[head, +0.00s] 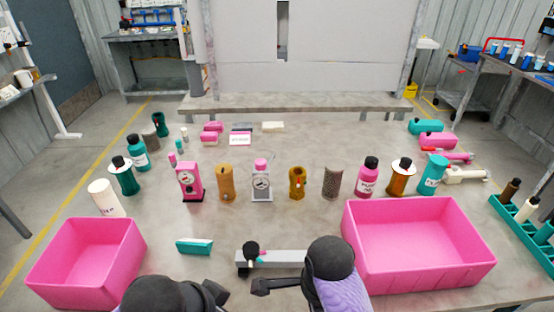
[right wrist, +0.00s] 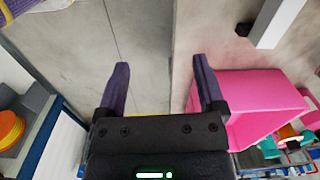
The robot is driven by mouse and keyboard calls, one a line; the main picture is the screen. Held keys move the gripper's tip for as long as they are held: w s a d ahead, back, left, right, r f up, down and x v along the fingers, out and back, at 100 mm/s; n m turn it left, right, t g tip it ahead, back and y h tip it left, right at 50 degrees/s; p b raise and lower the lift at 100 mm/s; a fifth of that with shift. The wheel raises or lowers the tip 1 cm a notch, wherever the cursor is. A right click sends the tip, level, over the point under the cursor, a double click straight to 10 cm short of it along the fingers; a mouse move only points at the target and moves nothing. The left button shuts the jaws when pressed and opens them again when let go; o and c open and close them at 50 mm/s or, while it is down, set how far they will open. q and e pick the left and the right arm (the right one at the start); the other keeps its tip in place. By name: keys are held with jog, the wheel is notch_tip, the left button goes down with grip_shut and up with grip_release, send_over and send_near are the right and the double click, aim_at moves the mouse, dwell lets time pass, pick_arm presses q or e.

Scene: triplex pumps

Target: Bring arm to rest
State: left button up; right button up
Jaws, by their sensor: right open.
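My right arm (head: 330,262) comes in at the bottom middle of the head view, and its gripper (head: 262,287) lies low by the table's front, just in front of a grey bar. In the right wrist view the right gripper (right wrist: 158,85) shows two dark purple fingers spread apart with nothing between them. My left arm (head: 165,295) shows at the bottom edge of the head view, left of the middle. Its gripper (head: 216,292) is only partly in view, and its fingers cannot be made out clearly.
A pink bin (head: 128,227) stands at the left, and a larger one (head: 487,255) at the right, close to my right arm. The grey bar (head: 285,257) and a teal block (head: 194,246) lie between them. Behind stands a row of bottles and pumps, including a pink pump (head: 189,182).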

pick_arm(q)
jog(key=s+a+f+n+y, duration=0.2)
jog(key=s+a+f+n, duration=0.35)
jog(key=s, duration=0.35)
pick_arm(e)
jog(key=s+d+n+t, duration=0.3)
jog(key=s+d+n, duration=0.5)
jog(key=s+n, duration=0.75)
pick_arm(q)
jog(key=s+f+g+b, duration=0.2)
jog(key=s+f, duration=0.1)
jog(key=f, duration=1.8)
pick_arm(e)
notch_tip(320, 180, down, 20)
jog(key=f+n+g, duration=0.1)
jog(key=n+g, duration=0.1)
jog(key=n, duration=0.1)
pick_arm(q)
jog(key=s+a+f+m+g+y, duration=0.1)
jog(key=s+a+f, duration=0.2)
jog(key=s+f, duration=0.8)
jog(key=shift+s+a+b, duration=0.25)
jog(key=shift+s+b, duration=0.05)
jog(key=shift+s, duration=0.8)
pick_arm(e)
jog(key=s+d+f, duration=0.3)
jog(key=s+f, duration=0.7)
jog(key=s, duration=0.3)
jog(key=shift+f+g, duration=0.35)
jog(key=shift+g, duration=0.05)
